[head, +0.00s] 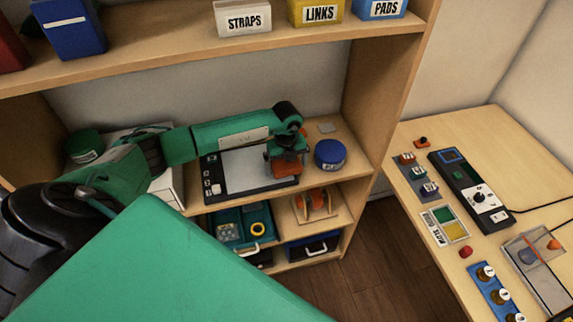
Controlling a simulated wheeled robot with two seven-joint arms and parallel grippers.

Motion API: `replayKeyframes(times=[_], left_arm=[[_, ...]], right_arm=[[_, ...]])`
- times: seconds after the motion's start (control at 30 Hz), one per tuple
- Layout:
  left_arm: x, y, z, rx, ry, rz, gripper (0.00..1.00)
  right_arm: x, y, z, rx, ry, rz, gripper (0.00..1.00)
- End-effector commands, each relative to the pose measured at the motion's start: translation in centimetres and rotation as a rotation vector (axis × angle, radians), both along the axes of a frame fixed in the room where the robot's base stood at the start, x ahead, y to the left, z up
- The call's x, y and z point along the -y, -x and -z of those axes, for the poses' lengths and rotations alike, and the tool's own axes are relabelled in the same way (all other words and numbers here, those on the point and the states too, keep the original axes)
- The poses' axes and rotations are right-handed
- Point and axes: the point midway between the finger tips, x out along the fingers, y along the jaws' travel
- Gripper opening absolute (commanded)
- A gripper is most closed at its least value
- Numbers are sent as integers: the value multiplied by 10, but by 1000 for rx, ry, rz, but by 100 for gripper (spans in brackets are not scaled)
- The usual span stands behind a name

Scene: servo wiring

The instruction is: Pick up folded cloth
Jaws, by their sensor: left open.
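My left arm reaches in from the left over the middle shelf. Its gripper (287,156) points down at the right end of a white-and-black panel. The jaws are open. Directly below them lies a small orange-red piece that looks like the folded cloth (286,170). The gripper partly hides it, and I cannot tell whether the fingers touch it. My right gripper is not in view.
The white-and-black panel (240,172) lies on the middle shelf (352,142). A blue round tub (330,154) stands close right of the gripper. The upper shelf (180,62) hangs above with labelled bins. A workbench (470,128) with devices stands at right.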

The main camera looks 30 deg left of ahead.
Motion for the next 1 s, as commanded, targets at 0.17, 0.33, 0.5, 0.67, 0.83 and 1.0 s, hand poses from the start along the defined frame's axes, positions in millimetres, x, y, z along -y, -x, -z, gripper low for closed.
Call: replayKeyframes(times=[0.17, 0.33, 0.5, 0.67, 0.83, 1.0], left_arm=[[0, 0, 0, 0, 0, 0, 92], [0, 0, 0, 0, 0, 0, 64], [0, 0, 0, 0, 0, 0, 64], [0, -1, -7, 2, 0, 1, 64], [-1, -2, -37, 6, 1, 0, 64], [-1, -1, -71, 4, 0, 1, 64]], right_arm=[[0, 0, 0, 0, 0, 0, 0], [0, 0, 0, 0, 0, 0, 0], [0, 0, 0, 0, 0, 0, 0], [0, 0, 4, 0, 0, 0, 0], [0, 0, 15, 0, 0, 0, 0], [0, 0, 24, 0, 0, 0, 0]])
